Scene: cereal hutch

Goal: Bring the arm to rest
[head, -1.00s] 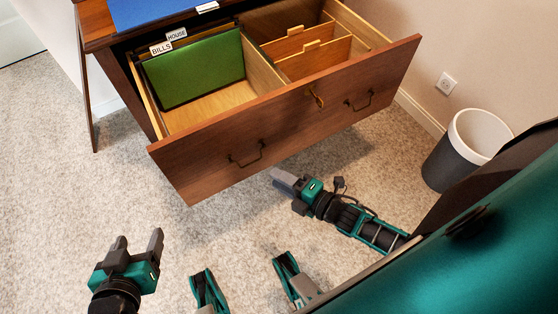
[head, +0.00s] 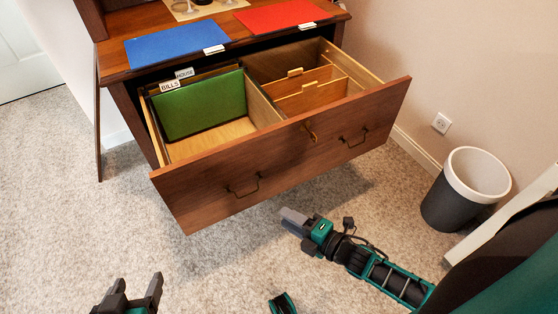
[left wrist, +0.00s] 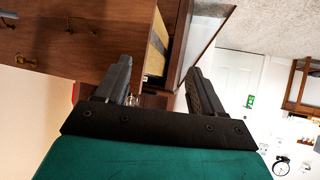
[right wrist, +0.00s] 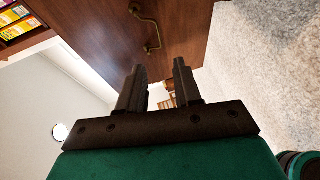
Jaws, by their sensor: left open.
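My left gripper (head: 134,286) is at the bottom left of the head view, over the carpet in front of the drawer. It is open and empty, and in the left wrist view its two fingers (left wrist: 158,82) stand wide apart. My right gripper (head: 289,218) is below the right half of the drawer front in the head view, its arm coming in from the right. In the right wrist view its fingers (right wrist: 160,68) are apart with nothing between them. Neither gripper visibly touches the drawer.
The wooden drawer (head: 205,195) is pulled out, with a green folder (head: 203,105) and wooden dividers (head: 312,97) inside. A blue folder (head: 175,42) and a red folder (head: 283,15) lie on the desk above. A waste bin (head: 450,205) stands right. Carpet in front is free.

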